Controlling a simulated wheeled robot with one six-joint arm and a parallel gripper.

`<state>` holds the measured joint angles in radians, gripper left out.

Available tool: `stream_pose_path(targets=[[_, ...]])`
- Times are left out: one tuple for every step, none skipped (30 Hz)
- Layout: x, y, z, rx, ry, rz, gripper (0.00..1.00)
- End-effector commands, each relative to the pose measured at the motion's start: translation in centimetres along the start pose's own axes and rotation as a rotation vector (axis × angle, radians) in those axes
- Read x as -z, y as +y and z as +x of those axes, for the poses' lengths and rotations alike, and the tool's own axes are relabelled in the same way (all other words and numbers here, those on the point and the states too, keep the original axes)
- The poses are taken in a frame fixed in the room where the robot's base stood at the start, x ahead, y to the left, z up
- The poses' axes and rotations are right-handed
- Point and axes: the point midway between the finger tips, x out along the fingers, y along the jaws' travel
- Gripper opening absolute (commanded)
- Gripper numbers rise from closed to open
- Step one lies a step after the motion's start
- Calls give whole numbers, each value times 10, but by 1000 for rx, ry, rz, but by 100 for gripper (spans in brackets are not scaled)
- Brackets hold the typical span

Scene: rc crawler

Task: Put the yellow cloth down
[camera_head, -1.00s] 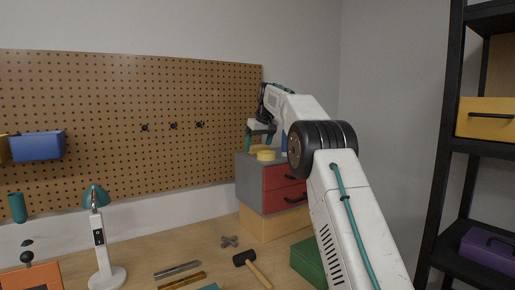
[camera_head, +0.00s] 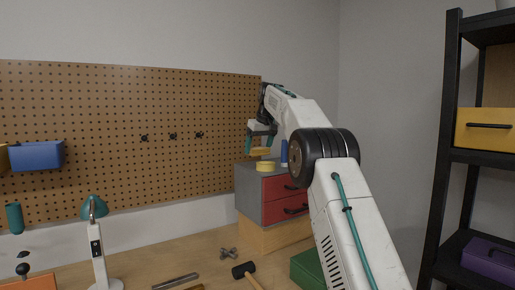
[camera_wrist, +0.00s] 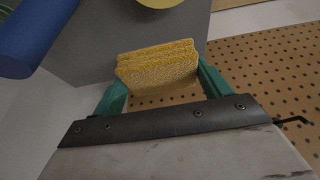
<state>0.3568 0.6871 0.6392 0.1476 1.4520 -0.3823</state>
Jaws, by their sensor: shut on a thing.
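The yellow cloth (camera_wrist: 157,66) is a folded, rough-textured piece between the two teal fingers of my gripper (camera_wrist: 160,88) in the wrist view. My gripper is shut on it. In the head view my gripper (camera_head: 260,146) points down, with the cloth (camera_head: 260,151) showing as a small yellow strip between its fingertips. The cloth appears just above the grey drawer cabinet (camera_head: 247,187), near its pegboard side. A gap below the cloth is hard to judge.
A round yellow roll (camera_head: 265,166) and a blue cylinder (camera_head: 284,152) stand on the cabinet top, close to the cloth. The pegboard (camera_head: 120,120) rises behind. A mallet (camera_head: 243,270), a lamp (camera_head: 97,240) and a green box (camera_head: 308,268) are on the bench below.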

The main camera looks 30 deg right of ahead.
Motion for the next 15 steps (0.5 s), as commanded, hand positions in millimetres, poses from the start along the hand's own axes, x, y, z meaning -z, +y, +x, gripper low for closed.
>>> stream_pose_path(targets=[[-3,-1,-3,0,1,0,51],[-5,-2,-4,-1,1,0,51],[-8,-3,-5,0,1,0,51],[-11,-4,-6,0,1,0,51],[-13,-5,-8,-1,1,0,51],[-17,-6,-11,-1,2,0,51],[-21,-8,-12,0,1,0,51],[-24,-9,-15,-1,2,1,51],[-30,-11,-17,-1,1,1,51],[-35,-13,-20,-1,1,1,51],[-39,-14,-23,-1,2,1,51],[-46,-17,-26,-1,2,1,51],[-51,-19,-29,-1,1,1,51],[-56,-20,-31,-1,1,1,51],[-62,-22,-34,-1,2,0,51]])
